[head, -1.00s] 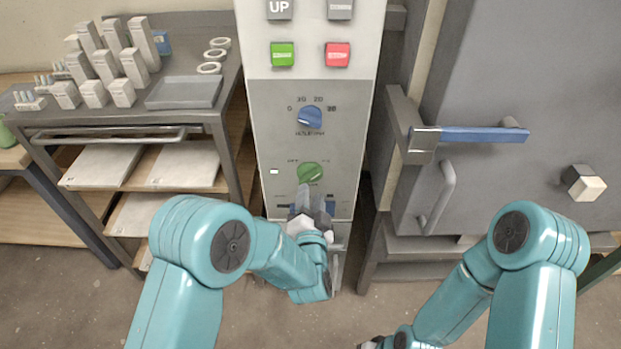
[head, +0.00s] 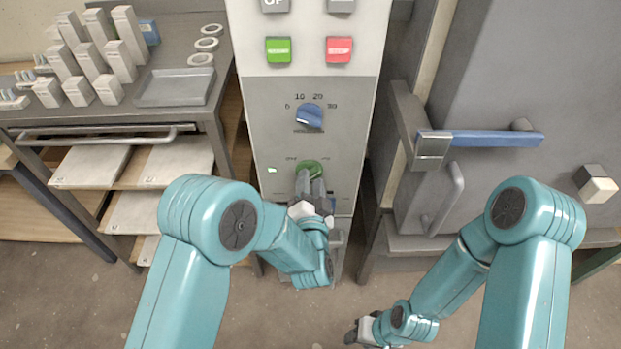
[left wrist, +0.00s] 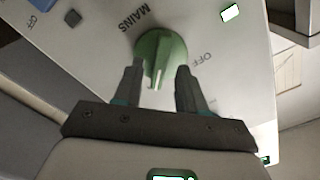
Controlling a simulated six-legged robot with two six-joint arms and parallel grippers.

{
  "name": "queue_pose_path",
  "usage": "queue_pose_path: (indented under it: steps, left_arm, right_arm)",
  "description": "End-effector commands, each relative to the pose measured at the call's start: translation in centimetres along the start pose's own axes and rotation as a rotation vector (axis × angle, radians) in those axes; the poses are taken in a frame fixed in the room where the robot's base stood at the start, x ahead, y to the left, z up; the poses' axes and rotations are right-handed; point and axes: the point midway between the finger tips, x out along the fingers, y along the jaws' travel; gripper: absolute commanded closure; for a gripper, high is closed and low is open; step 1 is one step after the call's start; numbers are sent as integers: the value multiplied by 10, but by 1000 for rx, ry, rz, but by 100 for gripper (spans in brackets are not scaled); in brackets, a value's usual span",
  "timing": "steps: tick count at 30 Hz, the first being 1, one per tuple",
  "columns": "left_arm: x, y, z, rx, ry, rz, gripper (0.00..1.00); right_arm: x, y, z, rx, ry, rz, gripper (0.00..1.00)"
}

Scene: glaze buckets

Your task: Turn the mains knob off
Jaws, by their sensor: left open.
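The mains knob (head: 312,168) is a round green knob low on the grey control panel (head: 345,100). In the left wrist view the green knob (left wrist: 160,52) shows a raised grip with a pale line, beside the printed words MAINS and OFF. My left gripper (head: 309,186) is at the knob, partly covering it in the head view. In the left wrist view my left gripper (left wrist: 158,82) is open, one finger on each side of the knob's lower part; contact cannot be told. My right gripper (head: 357,332) hangs low near the floor, its jaw opening unclear.
Above the knob are a blue dial (head: 309,117), a green button (head: 278,50) and a red button (head: 339,49). A grey door with a blue-handled latch (head: 490,138) stands right. A bench with a grey tray (head: 176,88) and pale blocks stands left.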

Motion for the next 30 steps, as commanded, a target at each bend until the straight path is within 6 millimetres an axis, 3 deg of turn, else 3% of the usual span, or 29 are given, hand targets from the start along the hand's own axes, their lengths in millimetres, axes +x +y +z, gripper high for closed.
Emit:
queue_pose_path:
  steps: [11, 15, 23, 30]
  left_arm:
    - [-2, 0, 0, 0, 0, 0, 60]
    - [-2, 0, 0, 0, 0, -1, 100]
    - [0, 0, 1, -9, 0, -1, 100]
    - [1, 1, 2, -96, 1, -4, 100]
  right_arm:
    - [0, 0, 0, 0, 0, 0, 57]
    - [0, 0, 0, 0, 0, 0, 57]
    - [2, 1, 0, 0, 0, 0, 57]
    - [16, 6, 0, 0, 0, 0, 57]
